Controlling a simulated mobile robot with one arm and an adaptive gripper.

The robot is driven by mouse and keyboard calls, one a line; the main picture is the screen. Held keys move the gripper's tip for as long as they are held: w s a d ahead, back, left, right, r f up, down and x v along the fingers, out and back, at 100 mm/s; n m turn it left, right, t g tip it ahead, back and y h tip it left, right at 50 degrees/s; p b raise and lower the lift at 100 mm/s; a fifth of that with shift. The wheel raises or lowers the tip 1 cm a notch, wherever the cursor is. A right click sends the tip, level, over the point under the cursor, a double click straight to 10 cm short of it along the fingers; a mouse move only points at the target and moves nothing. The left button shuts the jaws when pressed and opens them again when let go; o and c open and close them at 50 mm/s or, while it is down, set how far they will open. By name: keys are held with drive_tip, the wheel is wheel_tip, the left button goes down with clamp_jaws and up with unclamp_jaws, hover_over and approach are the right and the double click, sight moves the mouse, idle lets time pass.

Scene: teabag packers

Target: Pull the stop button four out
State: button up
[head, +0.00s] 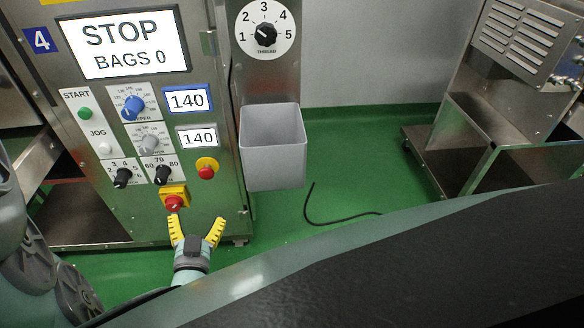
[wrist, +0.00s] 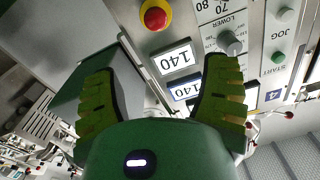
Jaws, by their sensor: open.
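The machine marked 4 (head: 40,40) has a red mushroom button on a round yellow base (head: 206,170), low on its panel; this looks like the stop button. It also shows at the top of the wrist view (wrist: 155,16). I cannot tell whether it is in or out. The display (head: 125,42) reads "STOP BAGS 0". My gripper (head: 197,228) is open and empty, with yellow fingers spread, below the button in the head view. In the wrist view the fingers (wrist: 160,85) are apart from the button.
A red knob on a yellow square (head: 174,202) sits lower left of the button. A "140" readout (head: 198,138) is above it. A grey bin (head: 272,150) hangs to the right. A black cable (head: 335,220) lies on the green floor. Another metal machine (head: 520,100) stands far right.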

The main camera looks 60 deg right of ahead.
sight(206, 176)
drive_tip(key=b+x, duration=0.2)
drive_tip(key=x, duration=0.3)
drive_tip(key=f+b+x, duration=0.1)
drive_tip(key=b+x, duration=0.1)
drive_tip(key=x, duration=0.3)
drive_tip(key=b+x, duration=0.2)
drive_tip(key=x, duration=0.3)
drive_tip(key=shift+d+f, duration=0.1)
drive_tip(key=shift+f, duration=0.2)
drive_tip(key=shift+w+d+r, duration=0.1)
drive_tip(key=shift+w+d, duration=0.15)
drive_tip(key=shift+d, duration=0.1)
